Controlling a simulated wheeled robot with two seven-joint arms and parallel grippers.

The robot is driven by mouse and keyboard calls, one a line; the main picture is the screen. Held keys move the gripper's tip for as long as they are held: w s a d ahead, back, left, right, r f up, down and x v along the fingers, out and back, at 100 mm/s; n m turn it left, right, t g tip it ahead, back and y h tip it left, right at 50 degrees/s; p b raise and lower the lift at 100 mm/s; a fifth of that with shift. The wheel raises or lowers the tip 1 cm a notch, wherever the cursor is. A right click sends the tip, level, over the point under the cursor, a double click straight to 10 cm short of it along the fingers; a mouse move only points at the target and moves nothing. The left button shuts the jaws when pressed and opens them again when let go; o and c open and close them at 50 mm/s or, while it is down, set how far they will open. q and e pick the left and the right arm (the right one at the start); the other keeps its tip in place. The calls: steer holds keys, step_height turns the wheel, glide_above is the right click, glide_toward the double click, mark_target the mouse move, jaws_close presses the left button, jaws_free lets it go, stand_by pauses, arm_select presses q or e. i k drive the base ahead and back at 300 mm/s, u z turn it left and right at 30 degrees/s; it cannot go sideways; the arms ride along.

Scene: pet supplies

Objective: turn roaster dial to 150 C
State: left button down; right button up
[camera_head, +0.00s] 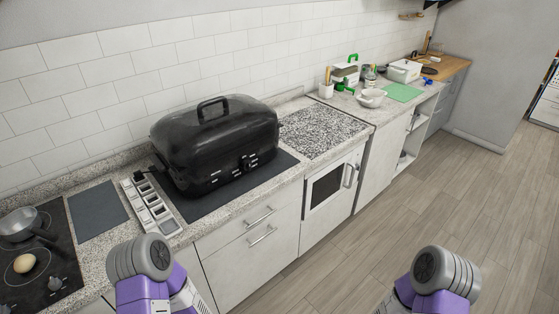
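A black roaster (214,146) with a domed lid and top handle stands on a dark mat (273,172) on the counter. Its lid appears closed. Several small dark knobs or controls (247,162) with pale marks sit on its front face, toward the right. The dial's setting and the 150 C mark are too small to read. My left and right arms show only as grey and purple links at the bottom edge. Neither gripper is in view, and no part of my arms touches the roaster.
A strip of white and grey compartments (152,206) lies left of the roaster. A pan (20,225) and an egg-like object (24,263) are on the black hob. A speckled board (317,131) is to the right. Floor (425,215) in front of the cabinets is clear.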

mark_target(246, 165)
steer(key=u, duration=0.25)
steer(key=i, duration=0.6)
steer(key=u, duration=0.5)
